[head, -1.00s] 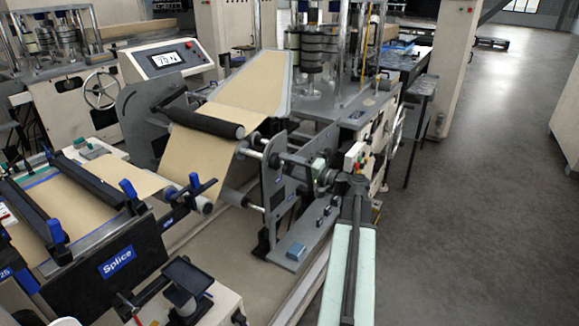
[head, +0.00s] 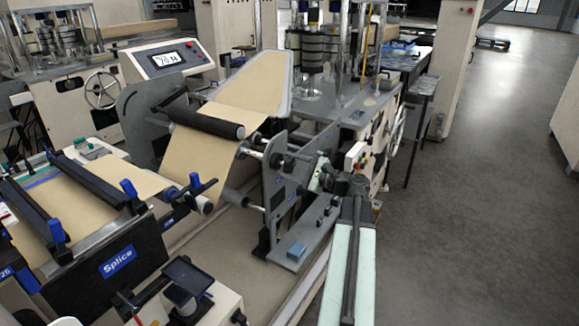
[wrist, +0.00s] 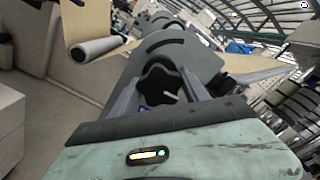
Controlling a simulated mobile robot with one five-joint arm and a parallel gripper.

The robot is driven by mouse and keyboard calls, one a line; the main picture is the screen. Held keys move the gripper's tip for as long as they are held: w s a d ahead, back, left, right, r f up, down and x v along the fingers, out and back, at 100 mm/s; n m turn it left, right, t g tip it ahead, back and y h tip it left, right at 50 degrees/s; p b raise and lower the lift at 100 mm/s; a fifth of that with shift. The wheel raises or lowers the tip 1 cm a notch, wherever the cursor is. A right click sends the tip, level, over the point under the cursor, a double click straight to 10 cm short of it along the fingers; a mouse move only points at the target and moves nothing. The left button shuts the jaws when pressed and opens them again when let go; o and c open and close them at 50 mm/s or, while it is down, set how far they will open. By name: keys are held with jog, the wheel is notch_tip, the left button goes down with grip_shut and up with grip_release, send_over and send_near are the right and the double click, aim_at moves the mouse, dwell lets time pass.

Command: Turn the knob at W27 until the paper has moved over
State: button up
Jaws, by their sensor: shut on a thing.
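The tan paper (head: 250,88) runs down from the back, over a dark roller (head: 207,120) and onto the splice table. In the wrist view, a black lobed knob (wrist: 158,84) with a pale mark sits between the fingers of my gripper (wrist: 164,88), which is shut on it. In the head view my gripper (head: 322,178) is at the grey side plate (head: 285,185), right of the paper. The knob is mostly hidden there, and I cannot read a W27 label.
The splice table (head: 118,262) with blue-handled clamp bars stands at left. A small black stand (head: 187,278) is in front. A console with a display (head: 166,60) stands behind. Open grey floor (head: 480,200) lies to the right.

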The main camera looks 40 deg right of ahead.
jog(key=o, duration=1.4)
jog(key=shift+c, duration=0.2)
jog(key=shift+s, duration=0.1)
jog(key=v, duration=0.7)
